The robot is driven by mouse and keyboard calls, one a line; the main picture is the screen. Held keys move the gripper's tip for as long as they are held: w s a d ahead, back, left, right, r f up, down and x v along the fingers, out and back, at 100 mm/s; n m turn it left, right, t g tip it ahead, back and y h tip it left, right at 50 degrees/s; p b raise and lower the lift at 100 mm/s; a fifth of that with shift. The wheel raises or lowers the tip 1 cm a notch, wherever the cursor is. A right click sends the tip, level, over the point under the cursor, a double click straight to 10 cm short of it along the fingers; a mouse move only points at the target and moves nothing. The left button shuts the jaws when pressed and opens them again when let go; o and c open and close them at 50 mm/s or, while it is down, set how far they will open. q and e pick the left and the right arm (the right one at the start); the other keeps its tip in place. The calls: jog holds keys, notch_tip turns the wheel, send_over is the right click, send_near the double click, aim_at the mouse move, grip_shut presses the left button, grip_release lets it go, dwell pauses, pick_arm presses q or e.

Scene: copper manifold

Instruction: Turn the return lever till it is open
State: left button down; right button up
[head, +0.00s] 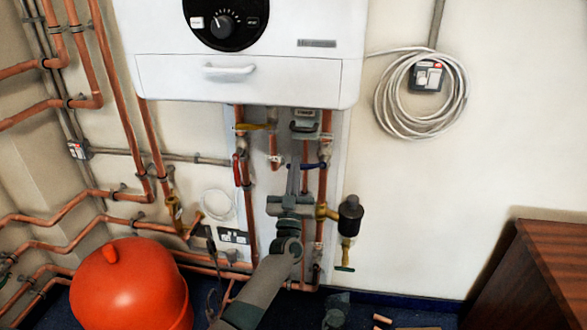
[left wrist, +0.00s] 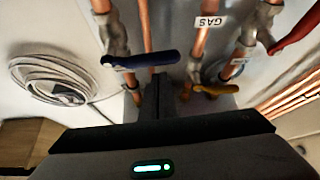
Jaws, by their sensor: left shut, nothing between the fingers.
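The blue lever (head: 315,166), which I take for the return lever, lies crosswise to its vertical copper pipe below the boiler. In the left wrist view the blue lever (left wrist: 140,60) also lies across its pipe, with the handle reaching toward the neighbouring pipe. My left gripper (head: 293,170) is shut and empty, its fingers pointing up just left of the lever's handle. In the left wrist view the shut fingers (left wrist: 157,85) end right by the blue handle; I cannot tell if they touch it.
A yellow lever (head: 255,126) by the GAS tag (left wrist: 208,21) and a red lever (head: 237,168) sit on nearby pipes. The white boiler (head: 250,80) hangs above. A black cylindrical fitting (head: 349,215) is at the right. A red tank (head: 130,285) stands lower left.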

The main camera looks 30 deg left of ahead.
pick_arm(q)
jog(key=shift+w+f, duration=0.15)
jog(key=shift+f, duration=0.45)
pick_arm(e)
jog(key=shift+s+r, duration=0.2)
jog(key=shift+s, duration=0.25)
pick_arm(q)
jog(key=shift+d+f+n+y, duration=0.1)
jog(key=shift+f+n+y, duration=0.05)
jog(key=shift+n+y, duration=0.25)
pick_arm(e)
jog(key=shift+w+a+r, duration=0.1)
jog(key=shift+w, duration=0.1)
